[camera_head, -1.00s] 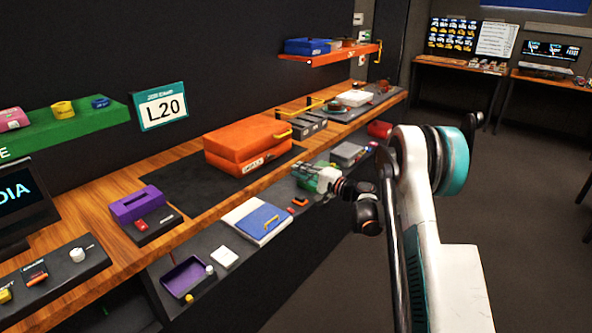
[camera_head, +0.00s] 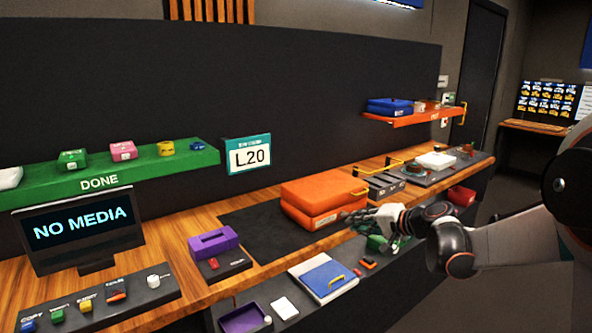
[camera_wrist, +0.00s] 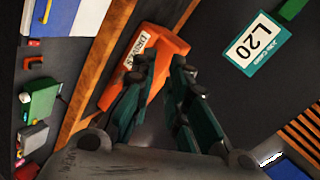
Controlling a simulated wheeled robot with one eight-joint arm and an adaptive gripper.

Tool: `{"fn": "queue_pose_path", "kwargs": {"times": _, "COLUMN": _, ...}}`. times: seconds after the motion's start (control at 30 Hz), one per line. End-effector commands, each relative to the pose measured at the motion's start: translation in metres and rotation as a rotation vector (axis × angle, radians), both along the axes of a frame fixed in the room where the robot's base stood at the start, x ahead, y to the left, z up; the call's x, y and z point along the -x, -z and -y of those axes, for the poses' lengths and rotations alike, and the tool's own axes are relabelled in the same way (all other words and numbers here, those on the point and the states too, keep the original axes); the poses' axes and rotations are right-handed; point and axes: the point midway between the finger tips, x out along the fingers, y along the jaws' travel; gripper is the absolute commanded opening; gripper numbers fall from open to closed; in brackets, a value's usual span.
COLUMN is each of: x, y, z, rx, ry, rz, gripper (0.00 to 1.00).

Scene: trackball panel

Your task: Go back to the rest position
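My gripper (camera_head: 358,216) is at the right of the orange case (camera_head: 318,190), in front of it in the head view. In the wrist view my gripper (camera_wrist: 163,62) has its two teal-and-black fingers spread with a clear gap and nothing held between them. The orange case also shows in the wrist view (camera_wrist: 168,46), beyond the fingertips, with a white label. Whether the fingers touch the case cannot be told. My forearm reaches in from the right and hides part of the bench front.
A wooden bench (camera_head: 185,226) carries a monitor reading NO MEDIA (camera_head: 82,222) and a purple box (camera_head: 213,243). A green DONE shelf (camera_head: 120,172), an L20 sign (camera_head: 249,154) and an orange shelf (camera_head: 413,117) are on the dark wall. A lower shelf holds a blue-and-white case (camera_head: 325,277).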

Motion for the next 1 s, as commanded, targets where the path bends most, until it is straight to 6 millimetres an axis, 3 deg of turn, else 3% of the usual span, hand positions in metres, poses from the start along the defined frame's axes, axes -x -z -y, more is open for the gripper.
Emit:
{"fn": "queue_pose_path", "kwargs": {"times": 0.2, "x": 0.068, "y": -0.023, "z": -0.019, "rx": 0.178, "ry": -0.039, "rz": -0.036, "gripper": 0.14}}
{"fn": "queue_pose_path", "kwargs": {"times": 0.47, "x": 0.153, "y": -0.033, "z": -0.027, "rx": 0.391, "ry": -0.080, "rz": -0.071, "gripper": 0.14}}
{"fn": "queue_pose_path", "kwargs": {"times": 0.77, "x": 0.254, "y": -0.027, "z": -0.022, "rx": 0.640, "ry": -0.126, "rz": -0.099, "gripper": 0.14}}
{"fn": "queue_pose_path", "kwargs": {"times": 1.0, "x": 0.329, "y": -0.009, "z": -0.006, "rx": 0.839, "ry": -0.158, "rz": -0.112, "gripper": 0.14}}
